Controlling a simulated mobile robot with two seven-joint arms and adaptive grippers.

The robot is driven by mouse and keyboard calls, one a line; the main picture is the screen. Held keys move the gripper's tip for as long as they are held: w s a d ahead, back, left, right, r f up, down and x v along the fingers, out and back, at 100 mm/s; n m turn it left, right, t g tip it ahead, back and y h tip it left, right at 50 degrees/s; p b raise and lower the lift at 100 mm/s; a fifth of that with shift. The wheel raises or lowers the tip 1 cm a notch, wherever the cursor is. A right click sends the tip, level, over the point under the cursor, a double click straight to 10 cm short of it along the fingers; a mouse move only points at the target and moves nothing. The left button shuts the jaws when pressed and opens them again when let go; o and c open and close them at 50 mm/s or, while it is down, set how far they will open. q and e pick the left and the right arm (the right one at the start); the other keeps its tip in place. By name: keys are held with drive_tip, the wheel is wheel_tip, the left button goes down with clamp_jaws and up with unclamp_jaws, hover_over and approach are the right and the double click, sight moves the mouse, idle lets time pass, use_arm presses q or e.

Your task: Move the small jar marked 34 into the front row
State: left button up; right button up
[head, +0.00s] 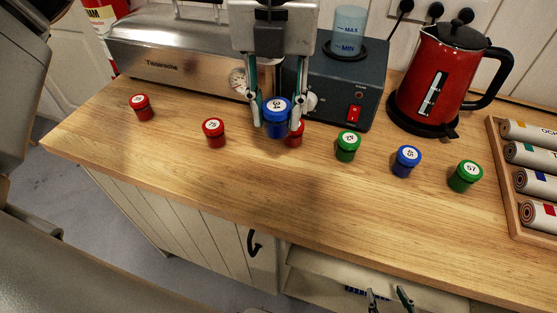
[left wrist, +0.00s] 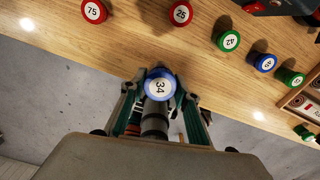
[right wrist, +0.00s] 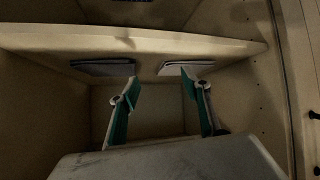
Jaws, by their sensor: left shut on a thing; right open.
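The small jar marked 34 (head: 277,105) is blue with a white label on its lid. My left gripper (head: 277,122) is shut on it and holds it upright; the jar also shows between the fingers in the left wrist view (left wrist: 160,87). In the head view it partly covers a red jar (head: 295,138). Other small jars stand along the counter: a red one (head: 141,107) at the left, red 75 (head: 214,133), a green one (head: 347,146), a blue one (head: 406,161) and green 57 (head: 465,176). My right gripper (head: 388,298) is open and empty, low by the cabinet front.
A steel appliance (head: 185,65), a dark machine with a water tank (head: 345,85) and a red kettle (head: 440,75) stand behind the jars. A wooden tray of rolls (head: 497,180) is at the right. The counter front (head: 300,195) is clear. Shelving (right wrist: 240,50) surrounds my right gripper.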

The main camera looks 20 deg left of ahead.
use_arm(q)
wheel_tip(320, 180, down, 12)
drive_tip(key=shift+f+b, duration=0.1)
drive_tip(key=shift+b, duration=0.2)
idle(0.3)
drive_tip(key=o, duration=1.1)
drive_tip(key=shift+f, duration=0.15)
wheel_tip(320, 180, up, 12)
drive_tip(key=shift+r+p, duration=0.2)
drive_tip(key=shift+p, duration=0.1)
